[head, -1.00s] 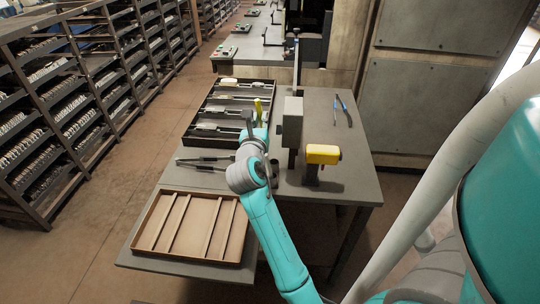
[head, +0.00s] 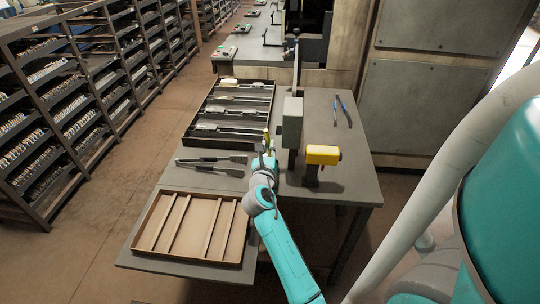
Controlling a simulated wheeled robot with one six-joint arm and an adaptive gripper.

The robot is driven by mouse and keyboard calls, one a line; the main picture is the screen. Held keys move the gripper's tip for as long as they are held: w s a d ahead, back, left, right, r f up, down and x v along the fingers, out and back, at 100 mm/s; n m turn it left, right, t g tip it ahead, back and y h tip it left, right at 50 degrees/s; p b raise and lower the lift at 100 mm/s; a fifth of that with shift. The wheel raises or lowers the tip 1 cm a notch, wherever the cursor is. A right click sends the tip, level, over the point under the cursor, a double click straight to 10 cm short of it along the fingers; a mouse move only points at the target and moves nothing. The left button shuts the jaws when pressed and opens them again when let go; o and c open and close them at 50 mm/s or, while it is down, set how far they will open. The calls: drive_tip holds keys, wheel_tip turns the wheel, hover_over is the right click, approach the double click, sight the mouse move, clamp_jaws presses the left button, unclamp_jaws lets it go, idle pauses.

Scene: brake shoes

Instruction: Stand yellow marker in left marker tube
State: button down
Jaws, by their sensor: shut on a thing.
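The yellow marker (head: 266,134) shows as a small upright yellow piece just above my gripper (head: 265,150). My gripper is shut on it, over the table beside the foot of the grey post. The marker's lower part is hidden by my gripper and wrist. I cannot make out the marker tubes in this view; my arm may cover them.
A dark divided tray (head: 190,133) with several parts stands at the back left. A brown slotted tray (head: 168,240) lies at the front left. Dark long tools (head: 212,160) lie between them. A yellow-headed device (head: 322,155), grey post machine (head: 292,122) and blue-handled pliers (head: 343,110) are rightward.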

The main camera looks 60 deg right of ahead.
drive_tip(key=f, duration=0.3)
drive_tip(key=shift+s+d+f, duration=0.1)
drive_tip(key=shift+s+f, duration=0.1)
drive_tip(key=shift+s, duration=0.1)
drive_tip(key=c, duration=1.2)
unclamp_jaws()
drive_tip(key=shift+o, duration=0.2)
drive_tip(key=shift+f, duration=0.25)
drive_tip(key=v, duration=1)
drive_tip(key=shift+s+a+r, duration=0.25)
drive_tip(key=shift+s, duration=0.2)
